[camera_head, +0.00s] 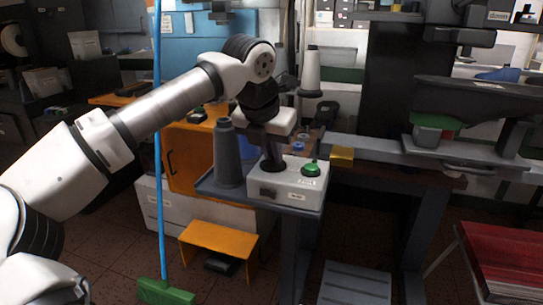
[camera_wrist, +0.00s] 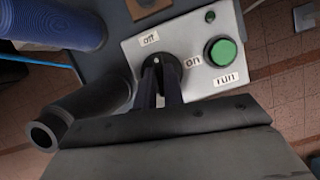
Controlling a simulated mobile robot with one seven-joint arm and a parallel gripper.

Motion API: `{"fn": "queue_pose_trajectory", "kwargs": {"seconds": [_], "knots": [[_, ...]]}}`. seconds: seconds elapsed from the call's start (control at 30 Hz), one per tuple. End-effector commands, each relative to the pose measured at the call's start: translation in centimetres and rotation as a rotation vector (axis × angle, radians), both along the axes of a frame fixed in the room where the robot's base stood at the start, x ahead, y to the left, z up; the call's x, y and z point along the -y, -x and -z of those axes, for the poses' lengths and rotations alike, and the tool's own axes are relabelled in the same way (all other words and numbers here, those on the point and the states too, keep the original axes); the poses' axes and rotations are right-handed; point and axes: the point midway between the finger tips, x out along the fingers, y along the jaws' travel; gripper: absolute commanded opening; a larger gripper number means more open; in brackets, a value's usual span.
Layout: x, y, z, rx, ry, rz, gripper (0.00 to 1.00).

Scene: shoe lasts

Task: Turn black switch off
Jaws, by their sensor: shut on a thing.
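The black switch (camera_wrist: 153,66) is a round knob on a white control box (camera_head: 290,188), which also shows in the wrist view (camera_wrist: 132,50). A small pale mark is on the knob's top. An "off" label is at its upper left and an "on" label at its right. My gripper (camera_wrist: 161,88) is shut on the knob, with one finger on each side hiding its lower part. In the head view my gripper (camera_head: 273,155) reaches down from above onto the left part of the box top. The black switch (camera_head: 272,166) is mostly hidden there.
A green button (camera_wrist: 222,52) marked "run" is right of the switch. A grey cone (camera_head: 228,158) stands close to the left of the box on a small dark table (camera_head: 215,188). A blue spool (camera_wrist: 60,20) is behind. A blue broom pole (camera_head: 158,130) stands farther left.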

Motion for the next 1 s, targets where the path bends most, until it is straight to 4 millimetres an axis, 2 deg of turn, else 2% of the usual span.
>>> {"fn": "queue_pose_trajectory", "kwargs": {"seconds": [0.3,0.87,0.9,1.0], "knots": [[0.03,0.07,0.06,-0.001,-0.002,-0.135,0.00],[0.04,0.08,0.01,-0.003,-0.001,-0.166,0.00],[0.04,0.08,0.01,-0.003,-0.001,-0.166,0.11],[0.04,0.08,0.01,-0.003,-0.001,-0.165,0.24]]}}
